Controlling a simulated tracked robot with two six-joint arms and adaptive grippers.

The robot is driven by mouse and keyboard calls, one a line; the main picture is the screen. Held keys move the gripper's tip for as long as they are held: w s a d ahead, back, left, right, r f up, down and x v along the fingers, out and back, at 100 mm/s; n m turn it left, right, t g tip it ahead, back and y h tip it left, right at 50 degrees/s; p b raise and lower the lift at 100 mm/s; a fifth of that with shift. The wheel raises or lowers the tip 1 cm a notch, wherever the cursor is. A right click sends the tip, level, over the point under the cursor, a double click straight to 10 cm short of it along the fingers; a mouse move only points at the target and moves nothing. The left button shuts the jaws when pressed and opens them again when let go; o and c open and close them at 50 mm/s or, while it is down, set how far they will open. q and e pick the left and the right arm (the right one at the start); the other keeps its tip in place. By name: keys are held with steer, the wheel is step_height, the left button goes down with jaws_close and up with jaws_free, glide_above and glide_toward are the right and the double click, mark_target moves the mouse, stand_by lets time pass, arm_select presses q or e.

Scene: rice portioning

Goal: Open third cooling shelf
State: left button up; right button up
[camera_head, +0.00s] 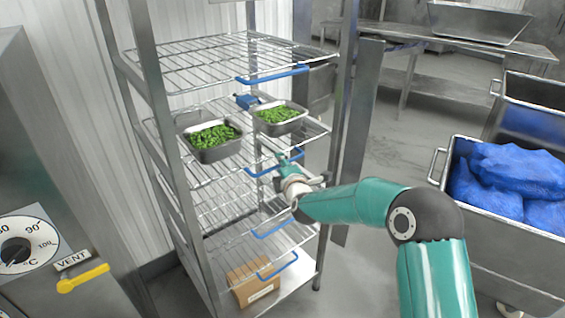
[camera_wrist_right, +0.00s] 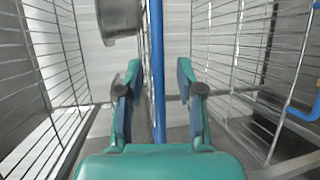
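The cooling rack (camera_head: 147,68) holds several wire shelves with blue handles at their front edges. Gaps show between the bar and both fingers. The shelf behind the handle sits in the rack, partly hidden by my gripper. My left gripper is not in view.
Two metal trays of green food, left (camera_head: 212,152) and right (camera_head: 279,131), sit on that shelf. A cardboard box (camera_head: 252,283) lies at the bottom. A metal bin (camera_head: 500,236) with blue bags stands right. A control panel (camera_head: 40,255) is at the left.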

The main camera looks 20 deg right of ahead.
steer(key=shift+w+f, duration=0.1)
steer(key=shift+w, duration=0.15)
jaws_close()
stand_by(0.3)
